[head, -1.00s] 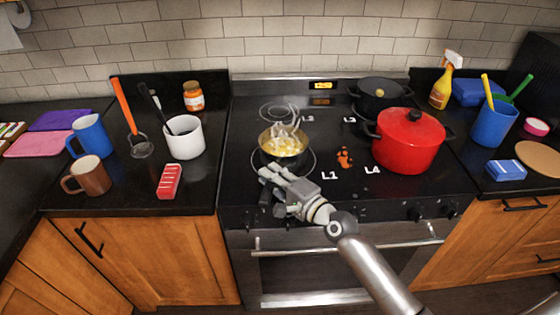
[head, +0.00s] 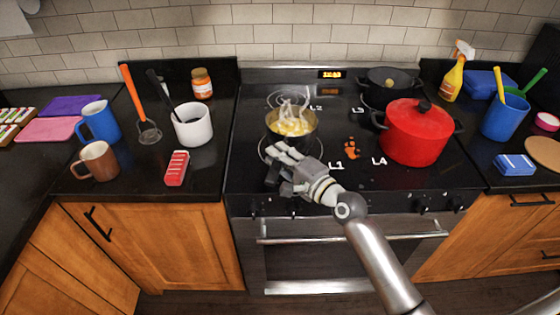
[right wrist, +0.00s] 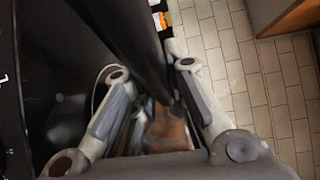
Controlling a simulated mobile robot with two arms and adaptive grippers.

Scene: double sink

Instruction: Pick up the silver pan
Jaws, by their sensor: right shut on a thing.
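The silver pan (head: 291,138) holds yellow food with pale steam above it. It shows above and behind the front left burner, whose ring is visible below it, so it appears raised off the stove top. My right gripper (head: 279,160) is at the near side of the pan, shut on its handle. In the right wrist view a dark handle (right wrist: 135,35) runs between the fingers of my right gripper (right wrist: 150,80). The pan's bowl cannot be made out in that view. My left gripper is not in view.
On the stove (head: 250,190), a red lidded pot (head: 416,135) stands to the right, with a black pot (head: 381,95) behind it. An orange-brown spot (head: 351,148) lies between.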

